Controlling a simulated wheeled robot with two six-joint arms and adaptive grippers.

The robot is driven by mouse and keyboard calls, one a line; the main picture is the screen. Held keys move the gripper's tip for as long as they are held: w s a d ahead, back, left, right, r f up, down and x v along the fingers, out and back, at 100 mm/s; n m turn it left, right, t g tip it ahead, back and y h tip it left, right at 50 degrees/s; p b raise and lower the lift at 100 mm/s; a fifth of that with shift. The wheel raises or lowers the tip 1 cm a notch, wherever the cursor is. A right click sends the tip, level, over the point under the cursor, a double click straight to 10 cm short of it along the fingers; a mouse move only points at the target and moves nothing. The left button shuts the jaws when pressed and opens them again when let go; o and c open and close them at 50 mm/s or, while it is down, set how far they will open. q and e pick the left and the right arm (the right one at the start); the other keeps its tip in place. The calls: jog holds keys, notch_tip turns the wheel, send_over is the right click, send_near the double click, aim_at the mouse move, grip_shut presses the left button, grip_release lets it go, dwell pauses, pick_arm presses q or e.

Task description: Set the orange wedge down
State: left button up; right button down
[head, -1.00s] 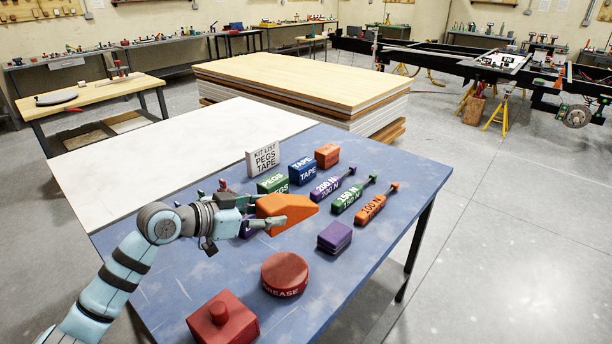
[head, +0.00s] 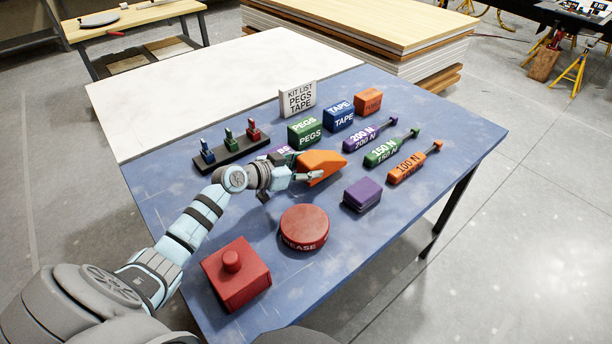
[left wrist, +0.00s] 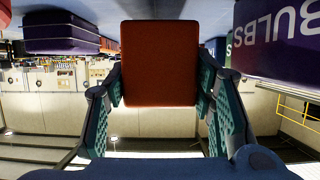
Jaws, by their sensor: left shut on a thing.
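My left gripper (head: 302,176) is shut on the orange wedge (head: 322,164). It holds the wedge over the blue part of the table, in front of the green PEGS box (head: 306,134) and left of the purple 200 N tool (head: 366,136). In the left wrist view the wedge (left wrist: 160,62) sits between the two finger pads (left wrist: 160,95). The blue surface shows close beyond it, but I cannot tell whether the wedge touches it. A purple BULBS box (head: 283,155) is partly hidden behind the wedge and gripper. My right gripper does not show.
A purple block (head: 362,194), a red GREASE tin (head: 304,228) and a red knobbed block (head: 236,278) stand nearer. A rack (head: 231,149) with small coloured pieces stands left. Green (head: 390,149) and orange (head: 413,164) tools lie right. The front right tabletop is clear.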

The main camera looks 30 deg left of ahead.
pick_arm(q)
notch_tip(320, 180, down, 2)
jog(key=shift+w+f, duration=0.1)
jog(key=shift+f, duration=0.3)
jog(key=shift+s+r, duration=0.3)
jog(key=shift+s, duration=0.15)
jog(key=shift+f+b, duration=0.25)
jog(key=shift+b, duration=0.2)
jog(key=o, duration=1.4)
jog(key=shift+w, duration=0.1)
